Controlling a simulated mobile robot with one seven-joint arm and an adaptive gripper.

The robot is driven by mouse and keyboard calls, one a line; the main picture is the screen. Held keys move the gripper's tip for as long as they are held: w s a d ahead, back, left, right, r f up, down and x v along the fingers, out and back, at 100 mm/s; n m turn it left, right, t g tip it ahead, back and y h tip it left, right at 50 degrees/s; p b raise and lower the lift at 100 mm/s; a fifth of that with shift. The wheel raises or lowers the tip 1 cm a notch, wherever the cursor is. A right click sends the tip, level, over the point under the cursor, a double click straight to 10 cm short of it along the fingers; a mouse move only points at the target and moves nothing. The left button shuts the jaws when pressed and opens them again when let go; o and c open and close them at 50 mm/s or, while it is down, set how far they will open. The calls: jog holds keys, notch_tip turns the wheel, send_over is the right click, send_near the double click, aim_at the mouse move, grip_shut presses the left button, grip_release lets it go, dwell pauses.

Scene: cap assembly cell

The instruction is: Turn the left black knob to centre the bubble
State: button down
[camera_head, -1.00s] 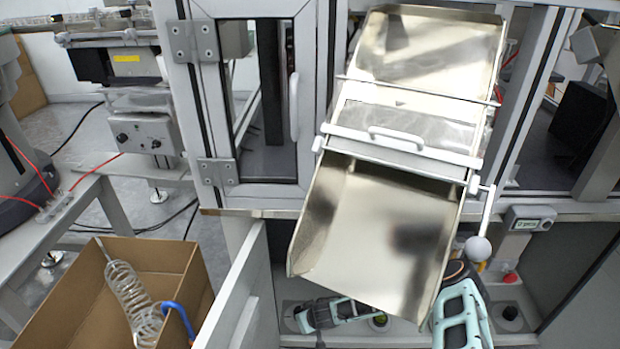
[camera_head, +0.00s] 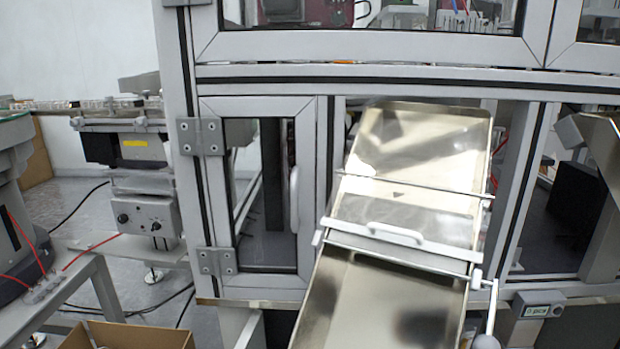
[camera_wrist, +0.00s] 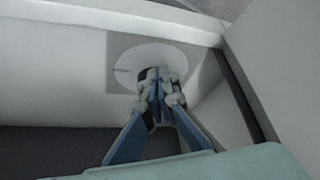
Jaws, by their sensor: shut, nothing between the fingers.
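A grey control box (camera_head: 148,207) stands at the left in the head view. It carries two small black knobs, the left one (camera_head: 123,218) and the right one (camera_head: 156,226). No bubble or level can be made out. My gripper (camera_wrist: 160,88) shows only in the wrist view. Its blue fingers are shut with nothing between them. They point at a pale round disc (camera_wrist: 140,62) on a light surface; whether they touch it I cannot tell. No knob shows in the wrist view.
A metal chute (camera_head: 400,230) with a handled cover slopes from the framed cabinet (camera_head: 325,75). A cardboard box (camera_head: 135,335) is at the lower left. Red tubes (camera_head: 90,248) run by a grey table (camera_head: 90,275). A dark gap (camera_wrist: 80,140) lies below the light surface.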

jog(key=shift+s, duration=0.3)
notch_tip(320, 180, up, 6)
jog(key=p, duration=0.3)
jog(key=shift+s+d, duration=0.1)
